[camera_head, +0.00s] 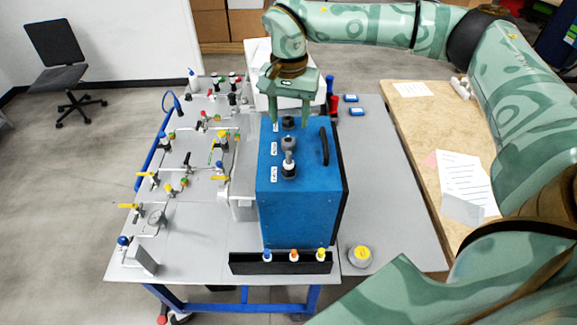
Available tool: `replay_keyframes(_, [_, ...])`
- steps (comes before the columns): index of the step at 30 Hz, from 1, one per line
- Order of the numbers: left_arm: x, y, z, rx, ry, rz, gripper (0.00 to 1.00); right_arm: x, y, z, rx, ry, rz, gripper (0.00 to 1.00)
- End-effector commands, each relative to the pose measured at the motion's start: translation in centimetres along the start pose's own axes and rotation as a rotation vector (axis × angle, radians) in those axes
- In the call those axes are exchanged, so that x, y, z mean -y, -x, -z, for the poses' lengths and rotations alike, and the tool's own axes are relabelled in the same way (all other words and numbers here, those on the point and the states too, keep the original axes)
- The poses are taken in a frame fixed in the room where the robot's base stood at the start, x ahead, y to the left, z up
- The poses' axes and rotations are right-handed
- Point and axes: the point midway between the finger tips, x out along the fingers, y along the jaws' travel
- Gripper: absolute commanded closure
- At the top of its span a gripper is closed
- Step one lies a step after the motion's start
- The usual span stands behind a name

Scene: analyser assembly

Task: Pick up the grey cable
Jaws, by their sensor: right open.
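The blue analyser box (298,210) stands on the grey table. On its top is a row of plugs with white labels beside them: a dark one (288,123) at the back, a grey one (288,143) in the middle and a grey and black one (289,166) nearest me. I cannot tell for sure which of these is the grey cable; no long loose cable shows on the box. My right gripper (290,117) is above the back part of the box, pointing down. Its fingers are apart, on either side of the dark plug in the picture, and nothing shows held. My left gripper is out of view.
A black handle (323,146) stands on the box's right. A black rack (281,264) with three small capped bottles is in front. Valves and tubing fill the table's left side. A yellow round object (360,256) lies at right. A wooden table (425,135) holds papers.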

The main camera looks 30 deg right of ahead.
Motion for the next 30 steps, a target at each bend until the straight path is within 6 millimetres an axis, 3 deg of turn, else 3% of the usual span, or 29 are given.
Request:
replay_keyframes(6, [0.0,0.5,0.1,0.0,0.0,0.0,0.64,0.0,-5.0,-0.2,0.004,0.002,-0.001,0.5])
replay_keyframes(14, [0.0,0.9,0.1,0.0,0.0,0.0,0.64,0.0,-7.4,-0.4,0.003,0.002,0.001,0.5])
replay_keyframes(21, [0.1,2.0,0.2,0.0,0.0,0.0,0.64,-0.1,-11.1,-1.3,0.005,0.001,0.002,0.5])
replay_keyframes(30, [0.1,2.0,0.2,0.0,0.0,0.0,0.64,-0.1,-12.0,-1.2,0.002,0.001,0.004,0.5])
